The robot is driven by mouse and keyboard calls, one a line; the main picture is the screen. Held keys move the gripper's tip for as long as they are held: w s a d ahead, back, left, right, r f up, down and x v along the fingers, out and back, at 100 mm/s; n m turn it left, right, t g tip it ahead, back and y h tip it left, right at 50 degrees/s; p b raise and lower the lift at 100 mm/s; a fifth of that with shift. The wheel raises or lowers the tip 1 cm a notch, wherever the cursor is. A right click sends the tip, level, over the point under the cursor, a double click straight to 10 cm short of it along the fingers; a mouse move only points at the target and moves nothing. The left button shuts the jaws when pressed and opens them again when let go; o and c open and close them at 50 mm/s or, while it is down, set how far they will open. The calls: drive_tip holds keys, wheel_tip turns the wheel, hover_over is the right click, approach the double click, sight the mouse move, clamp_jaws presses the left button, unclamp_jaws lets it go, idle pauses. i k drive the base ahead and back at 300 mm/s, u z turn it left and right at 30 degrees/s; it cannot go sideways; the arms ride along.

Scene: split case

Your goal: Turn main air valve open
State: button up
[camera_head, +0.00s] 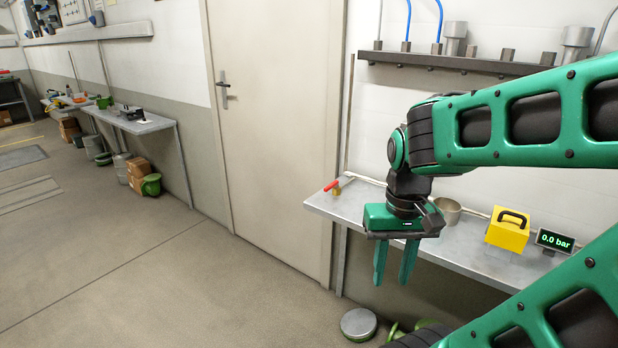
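The main air valve (336,190) sits at the left end of the grey wall bench, with a red lever over a brass body. The lever slants up to the right. A thin pipe runs from it along the back of the bench. A small display (555,241) on the bench reads 0.0 bar. My gripper (395,281) points down in front of the bench, to the right of the valve and apart from it. Its two green fingers are spread with a gap between them, and nothing shows in it.
The bench (466,242) also holds a yellow box with a black handle (508,230) and a metal cup (448,210). A round metal lidded object (358,324) stands on the floor below. A closed door (277,120) is left of the bench.

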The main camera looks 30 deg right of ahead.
sight(335, 183)
drive_tip(key=z, duration=0.05)
drive_tip(key=i, duration=1.55)
drive_tip(key=u, duration=1.45)
drive_tip(key=i, duration=0.7)
drive_tip(key=u, duration=0.05)
